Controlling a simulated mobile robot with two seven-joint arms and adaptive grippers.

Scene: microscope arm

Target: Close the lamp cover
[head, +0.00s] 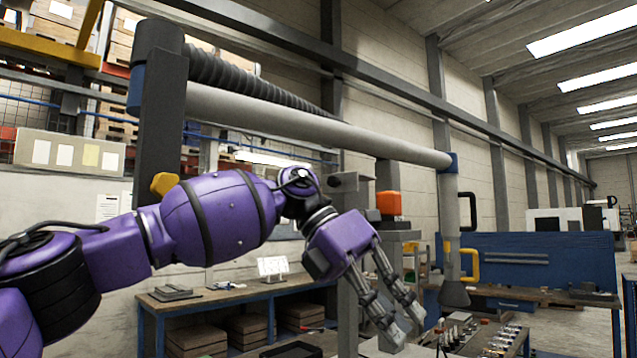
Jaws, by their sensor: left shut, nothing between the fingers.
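I cannot make out a lamp cover for certain. A long grey tube arm (320,128) with blue joints runs from a dark post (162,110) at the left to the right. From its right end a grey tube hangs down to a dark flared hood (455,293). My purple left arm comes in from the left, below the long tube. My left gripper (404,328) points down and right, shut and empty, to the left of the hood and apart from it. My right gripper is out of view.
A workbench with small metal parts (480,338) stands below the hood. An orange box (389,204) sits on a grey machine behind my gripper. A blue-framed bench (225,298) stands at the back left. A blue panel (540,262) is at the right.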

